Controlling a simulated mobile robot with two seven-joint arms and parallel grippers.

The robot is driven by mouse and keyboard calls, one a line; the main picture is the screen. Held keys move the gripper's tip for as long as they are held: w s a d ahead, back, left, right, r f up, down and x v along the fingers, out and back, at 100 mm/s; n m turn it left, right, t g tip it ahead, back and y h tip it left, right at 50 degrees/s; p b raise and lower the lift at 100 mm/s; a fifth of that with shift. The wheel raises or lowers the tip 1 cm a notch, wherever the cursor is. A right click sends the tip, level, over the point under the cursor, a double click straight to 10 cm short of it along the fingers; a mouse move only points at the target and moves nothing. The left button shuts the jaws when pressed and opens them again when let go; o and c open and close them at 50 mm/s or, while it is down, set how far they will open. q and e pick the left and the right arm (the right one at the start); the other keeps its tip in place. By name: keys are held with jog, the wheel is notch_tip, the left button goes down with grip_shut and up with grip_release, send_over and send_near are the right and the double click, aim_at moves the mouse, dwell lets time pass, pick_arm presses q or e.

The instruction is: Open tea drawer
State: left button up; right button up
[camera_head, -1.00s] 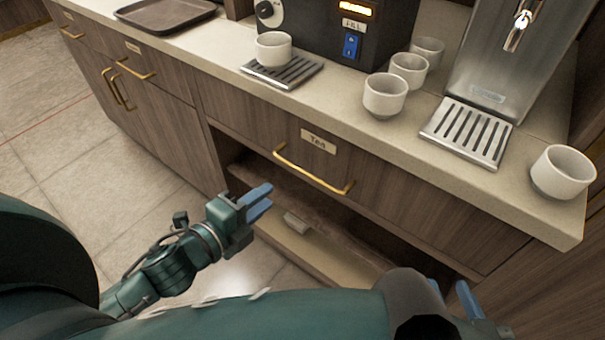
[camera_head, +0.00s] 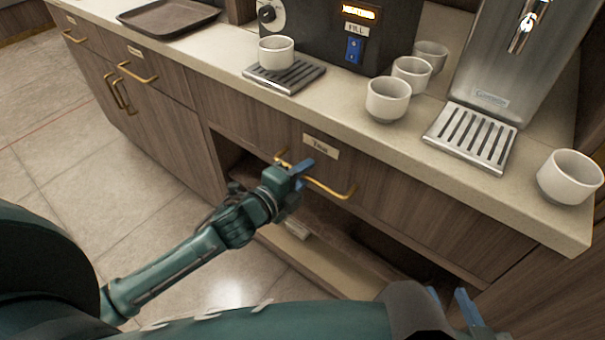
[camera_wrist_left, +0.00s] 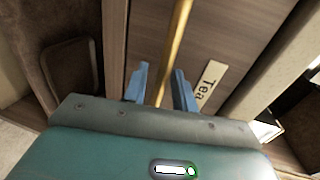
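The tea drawer (camera_head: 375,195) is a dark wood front under the counter, with a "Tea" label (camera_head: 320,146) and a brass bar handle (camera_head: 330,190). It looks shut. My left gripper (camera_head: 298,168) is at the handle and covers part of it. In the left wrist view the two blue fingers (camera_wrist_left: 160,85) are apart, with the brass handle (camera_wrist_left: 174,50) running between them; the label (camera_wrist_left: 210,84) is beside the right finger. My right gripper (camera_head: 452,302) is low at the bottom right, away from the drawer. Its blue fingertips show apart, with the rest hidden behind my arm.
The counter (camera_head: 400,150) above holds several white cups, a metal drip tray (camera_head: 284,75), a black machine (camera_head: 335,30), a steel dispenser (camera_head: 500,60) and a brown tray (camera_head: 168,16). An open shelf (camera_head: 330,262) lies below the drawer. Floor at left is clear.

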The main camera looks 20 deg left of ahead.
pick_arm(q)
grip_shut()
dwell(0.4)
jog(key=shift+s, duration=0.15)
